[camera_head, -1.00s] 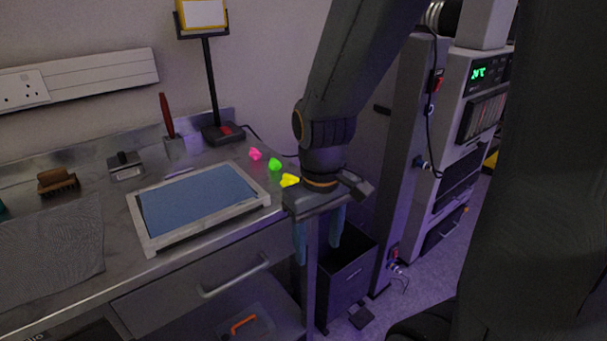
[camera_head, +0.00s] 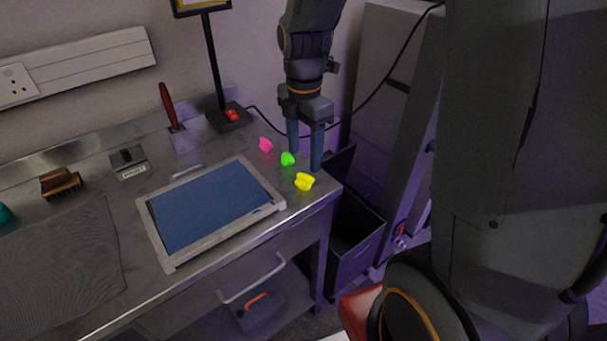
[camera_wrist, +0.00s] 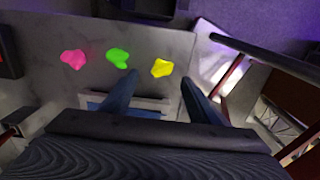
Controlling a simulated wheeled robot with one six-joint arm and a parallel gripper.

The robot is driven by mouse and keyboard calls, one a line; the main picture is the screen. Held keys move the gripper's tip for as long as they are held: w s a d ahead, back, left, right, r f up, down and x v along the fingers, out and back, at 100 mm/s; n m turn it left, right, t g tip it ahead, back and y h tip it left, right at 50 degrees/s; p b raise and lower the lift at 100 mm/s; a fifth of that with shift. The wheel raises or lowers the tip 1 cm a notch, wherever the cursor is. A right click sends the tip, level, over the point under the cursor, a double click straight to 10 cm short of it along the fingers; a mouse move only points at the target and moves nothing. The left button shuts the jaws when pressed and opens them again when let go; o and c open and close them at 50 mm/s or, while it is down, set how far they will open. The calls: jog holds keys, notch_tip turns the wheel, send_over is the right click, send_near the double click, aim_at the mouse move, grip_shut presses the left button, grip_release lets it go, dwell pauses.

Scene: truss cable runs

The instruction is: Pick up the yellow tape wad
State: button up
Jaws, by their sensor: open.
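The yellow tape wad (camera_head: 304,181) lies on the metal bench top near its right front corner. It also shows in the wrist view (camera_wrist: 161,68), ahead of and between the two fingers. A green wad (camera_head: 288,159) and a pink wad (camera_head: 265,144) lie in a row behind it. My gripper (camera_head: 305,160) is open and empty, its blue fingers pointing down above the back right part of the bench, close to the green and yellow wads. In the wrist view my gripper (camera_wrist: 155,85) has its fingers spread wide apart. No finger visibly touches the yellow wad.
A framed blue screen (camera_head: 212,210) lies left of the wads. A lamp stand (camera_head: 228,117) with a red switch stands at the back. A dark open bin (camera_head: 352,235) stands on the floor past the bench's right edge. A drawer handle (camera_head: 252,279) juts from the front.

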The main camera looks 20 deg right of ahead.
aim_at(305, 176)
notch_tip(305, 176, down, 2)
jog(key=shift+s+a+f, duration=0.15)
jog(key=shift+f, duration=0.05)
jog(key=shift+s+f+p, duration=0.15)
jog(key=shift+f+p, duration=0.75)
jog(key=shift+f, duration=1.35)
jog(key=c, duration=1.1)
jog(key=shift+r, duration=0.1)
